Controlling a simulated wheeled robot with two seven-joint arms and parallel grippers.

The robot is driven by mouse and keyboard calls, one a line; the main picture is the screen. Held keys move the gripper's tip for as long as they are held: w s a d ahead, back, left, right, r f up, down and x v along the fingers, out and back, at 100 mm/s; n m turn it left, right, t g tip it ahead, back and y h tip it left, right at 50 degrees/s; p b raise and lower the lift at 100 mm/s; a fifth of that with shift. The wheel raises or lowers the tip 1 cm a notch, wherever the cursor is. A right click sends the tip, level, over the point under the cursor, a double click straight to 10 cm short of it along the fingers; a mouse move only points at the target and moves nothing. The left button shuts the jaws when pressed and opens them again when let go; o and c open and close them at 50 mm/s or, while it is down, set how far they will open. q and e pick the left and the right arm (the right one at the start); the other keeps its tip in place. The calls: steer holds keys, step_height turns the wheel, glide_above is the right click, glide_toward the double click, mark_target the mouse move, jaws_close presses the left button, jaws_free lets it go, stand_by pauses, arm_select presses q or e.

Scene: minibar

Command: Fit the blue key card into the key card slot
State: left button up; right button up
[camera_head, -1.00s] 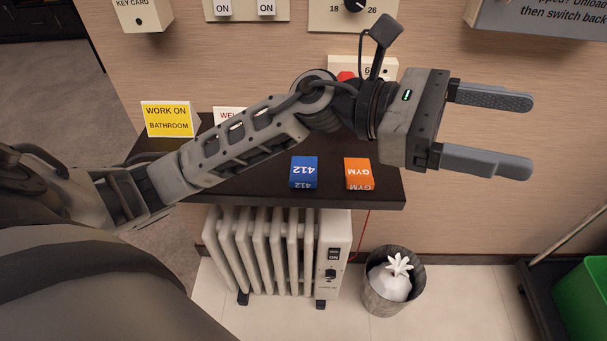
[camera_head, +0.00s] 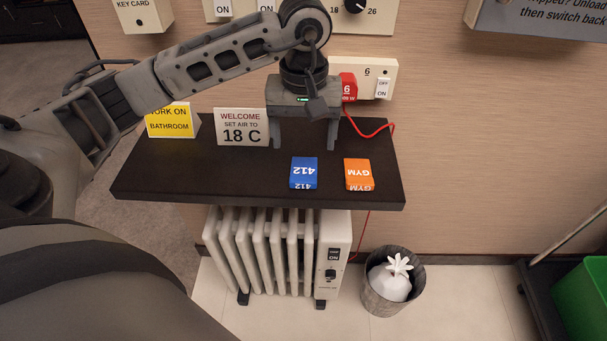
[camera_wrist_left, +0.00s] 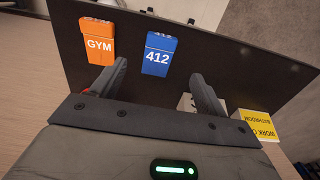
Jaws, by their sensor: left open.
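The blue key card (camera_head: 304,173), marked 412, lies on the dark shelf (camera_head: 230,188). In the left wrist view the blue card (camera_wrist_left: 158,54) shows between and beyond my fingertips. My left gripper (camera_head: 305,143) is open and empty, pointing down over the back of the shelf, just behind the blue card and apart from it. The key card slot box (camera_head: 143,17), labelled KEY CARD, is on the wall at the top left; its top is cut off, and the slot opening cannot be made out. My right gripper is not in view.
An orange GYM card (camera_head: 358,174) lies right of the blue one. A WELCOME sign (camera_head: 241,127) and a yellow sign (camera_head: 170,122) stand at the shelf's back left. A red plug (camera_head: 348,87) with a red cord is at the wall outlet. A heater (camera_head: 275,250) stands below.

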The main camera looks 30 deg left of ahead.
mark_target(303, 177)
arm_select(q)
step_height(303, 177, down, 3)
steer(key=shift+f, duration=0.2)
steer(key=shift+s+d+f+p, duration=0.15)
steer(key=shift+f+p, duration=0.2)
steer(key=shift+f, duration=1.05)
steer(key=shift+s+f+p, duration=0.15)
steer(key=shift+f+p, duration=0.15)
steer(key=shift+f, duration=1.05)
steer(key=c, duration=1)
